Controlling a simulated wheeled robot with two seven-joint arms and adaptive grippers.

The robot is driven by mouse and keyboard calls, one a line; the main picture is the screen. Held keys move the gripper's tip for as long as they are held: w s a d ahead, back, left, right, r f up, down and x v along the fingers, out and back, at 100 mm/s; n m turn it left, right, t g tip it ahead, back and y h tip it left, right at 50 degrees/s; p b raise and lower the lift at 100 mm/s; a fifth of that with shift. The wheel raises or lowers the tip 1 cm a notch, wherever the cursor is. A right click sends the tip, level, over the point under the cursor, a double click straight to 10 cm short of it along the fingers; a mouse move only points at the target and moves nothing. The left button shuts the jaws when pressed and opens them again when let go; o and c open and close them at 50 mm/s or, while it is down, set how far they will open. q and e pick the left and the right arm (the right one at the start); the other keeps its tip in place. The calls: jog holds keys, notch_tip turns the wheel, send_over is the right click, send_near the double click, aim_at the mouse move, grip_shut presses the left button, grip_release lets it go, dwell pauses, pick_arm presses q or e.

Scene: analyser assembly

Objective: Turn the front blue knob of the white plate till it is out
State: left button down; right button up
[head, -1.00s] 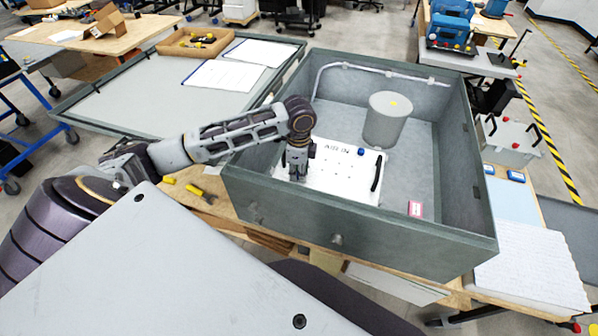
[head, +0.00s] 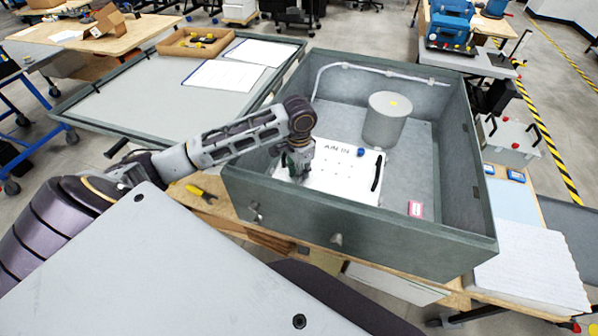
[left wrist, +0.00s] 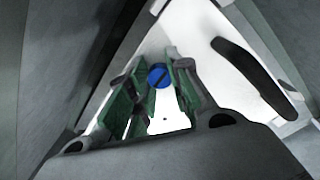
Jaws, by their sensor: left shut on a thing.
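The white plate (head: 343,178) lies in the left part of a grey open-topped case. My left gripper (head: 297,172) points down over the plate's front left part. In the left wrist view, a slotted blue knob (left wrist: 158,76) shows between the green-padded fingers (left wrist: 158,90), which are shut on it. My gripper hides this front knob in the head view. Another blue knob (head: 361,151) sits toward the plate's back. A black handle (head: 377,171) is on the plate's right side. My right gripper is not in view.
The case floor at right is mostly clear.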

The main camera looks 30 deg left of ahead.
pick_arm(q)
jog(key=n, duration=0.4)
jog(key=shift+s+d+f+n, duration=0.1)
jog(key=shift+f+n, duration=0.1)
jog(key=shift+n, duration=0.2)
jog(key=n, duration=0.8)
jog(key=shift+s, duration=0.1)
jog(key=n, duration=0.4)
jog(key=shift+f+n, duration=0.1)
jog(key=shift+n, duration=0.3)
jog(key=n, duration=0.3)
jog(key=shift+n, duration=0.4)
jog(key=n, duration=0.8)
jog(key=shift+n, duration=2)
